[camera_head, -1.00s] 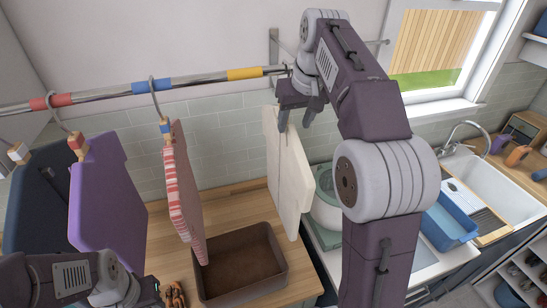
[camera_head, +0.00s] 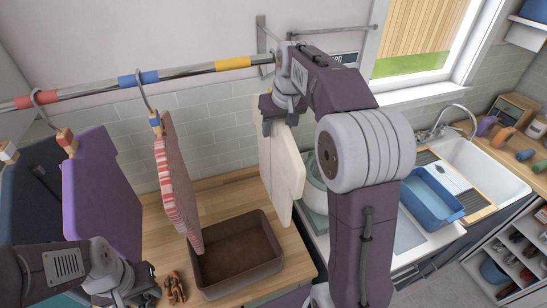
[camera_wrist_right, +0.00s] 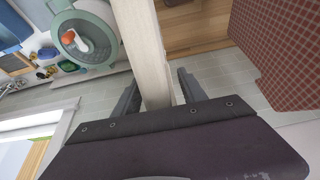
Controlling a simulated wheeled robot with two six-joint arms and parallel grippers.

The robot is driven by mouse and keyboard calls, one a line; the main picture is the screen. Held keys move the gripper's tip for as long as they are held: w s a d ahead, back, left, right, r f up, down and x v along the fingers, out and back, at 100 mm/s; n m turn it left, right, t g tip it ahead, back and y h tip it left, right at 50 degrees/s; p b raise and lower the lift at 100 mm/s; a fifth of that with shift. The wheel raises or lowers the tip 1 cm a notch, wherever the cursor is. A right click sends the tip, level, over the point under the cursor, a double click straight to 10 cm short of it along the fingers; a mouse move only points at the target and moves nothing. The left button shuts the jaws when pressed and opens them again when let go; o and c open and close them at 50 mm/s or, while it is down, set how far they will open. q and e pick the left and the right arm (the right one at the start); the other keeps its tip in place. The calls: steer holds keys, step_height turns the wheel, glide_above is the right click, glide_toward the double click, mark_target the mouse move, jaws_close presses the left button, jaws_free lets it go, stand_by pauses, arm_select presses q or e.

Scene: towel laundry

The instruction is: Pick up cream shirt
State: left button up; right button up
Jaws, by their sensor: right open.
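The cream shirt (camera_head: 284,168) hangs folded and roughly upright, at the right of the hanging row, in the head view. My right gripper (camera_head: 280,118) is at its upper edge, partly hidden by my own arm. In the right wrist view the shirt (camera_wrist_right: 147,48) runs edge-on between the two open fingers of the right gripper (camera_wrist_right: 158,92), with a gap on the right side. Its hanger and clip are hidden. My left gripper (camera_head: 145,290) is low at the left, away from the shirt; its fingers are not clear.
A metal rod (camera_head: 200,72) with coloured bands carries a red-striped cloth (camera_head: 178,180), a purple cloth (camera_head: 100,195) and a dark one (camera_head: 30,205). A brown bin (camera_head: 240,250) stands on the wooden counter below. A blue basin (camera_head: 432,195) and sink (camera_head: 490,170) are right.

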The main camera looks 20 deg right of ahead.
steer(key=shift+f, duration=0.15)
steer(key=shift+c, duration=0.6)
steer(key=shift+w, duration=0.1)
jaws_close()
stand_by(0.7)
